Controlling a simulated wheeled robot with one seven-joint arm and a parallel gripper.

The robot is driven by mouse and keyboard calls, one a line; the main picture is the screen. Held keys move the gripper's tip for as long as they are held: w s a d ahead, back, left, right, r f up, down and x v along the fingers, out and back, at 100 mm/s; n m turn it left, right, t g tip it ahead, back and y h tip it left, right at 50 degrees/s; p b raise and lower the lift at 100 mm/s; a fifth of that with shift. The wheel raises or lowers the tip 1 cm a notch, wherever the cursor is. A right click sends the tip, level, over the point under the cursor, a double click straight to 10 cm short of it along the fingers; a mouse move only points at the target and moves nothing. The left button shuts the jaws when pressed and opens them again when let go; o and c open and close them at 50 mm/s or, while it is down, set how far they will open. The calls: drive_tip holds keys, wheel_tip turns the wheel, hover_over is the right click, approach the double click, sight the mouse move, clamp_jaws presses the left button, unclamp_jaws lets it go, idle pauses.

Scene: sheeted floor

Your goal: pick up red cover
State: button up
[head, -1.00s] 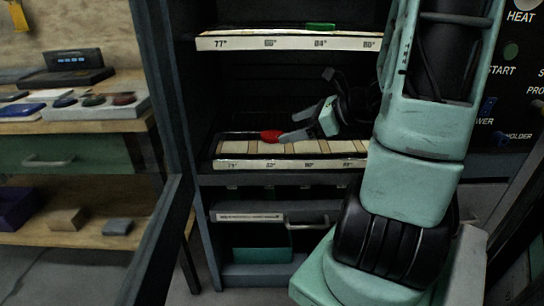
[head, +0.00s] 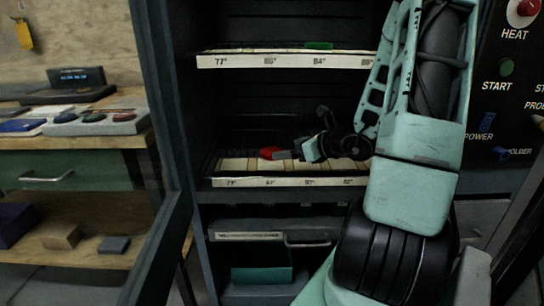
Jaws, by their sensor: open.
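The red cover (head: 272,153) is a small red piece on the lower lit shelf (head: 290,182) of the dark cabinet. It lies toward the left part of that shelf, on pale slats. My gripper (head: 288,154) reaches in from the right at shelf height. Its fingertips are right beside the red cover and overlap its right end in the picture. The jaws are open. I cannot tell whether the cover lies between the fingers, as the far finger is hidden.
An upper shelf (head: 285,61) with a green piece (head: 319,45) is above my gripper. The open cabinet door (head: 158,240) stands at the left. A control panel (head: 508,90) is close at the right. A drawer (head: 270,238) is below the shelf.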

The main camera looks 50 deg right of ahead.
sight(272, 150)
drive_tip(key=shift+x, duration=0.8)
drive_tip(key=b+x, duration=0.1)
drive_tip(key=x, duration=0.1)
drive_tip(key=b+x, duration=0.1)
drive_tip(key=x, duration=0.1)
drive_tip(key=shift+f, duration=0.3)
drive_tip(key=shift+w+f, duration=0.1)
drive_tip(key=shift+w, duration=0.45)
drive_tip(key=c, duration=1.2)
